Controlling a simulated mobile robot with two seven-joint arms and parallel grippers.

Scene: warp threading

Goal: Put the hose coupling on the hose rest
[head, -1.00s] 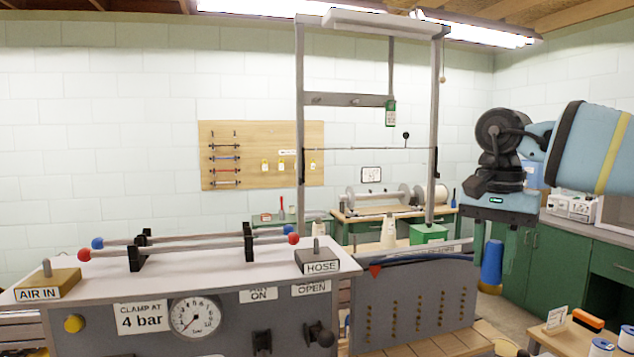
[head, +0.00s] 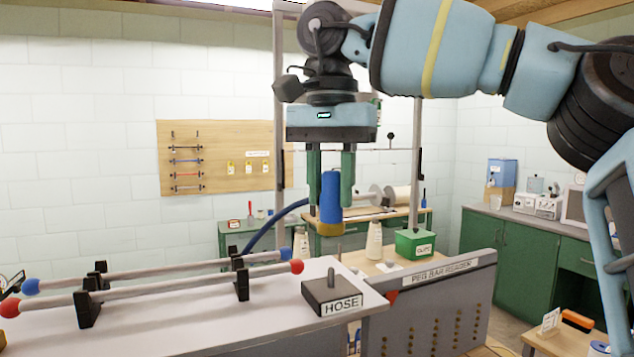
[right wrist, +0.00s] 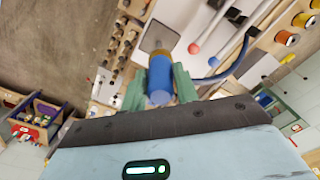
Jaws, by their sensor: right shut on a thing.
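My right gripper (head: 331,208) is shut on the hose coupling (head: 330,193), a blue sleeve with a brass-coloured lower end, and holds it upright in the air. The coupling also shows between the fingers in the right wrist view (right wrist: 160,84). A blue hose (head: 272,224) curves away behind it to the left. The hose rest (head: 332,292), a dark block marked HOSE with a short upright peg, stands at the bench's right end. In the head view the coupling is above the peg with a gap; the exact depth offset is hard to tell. My left gripper is not in view.
Two long bars with red and blue end balls lie on black stands (head: 88,305) left of the rest. The grey peg bar reader (head: 440,300) adjoins the bench on the right. A green box (head: 414,243) and white cones (head: 374,240) stand behind.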

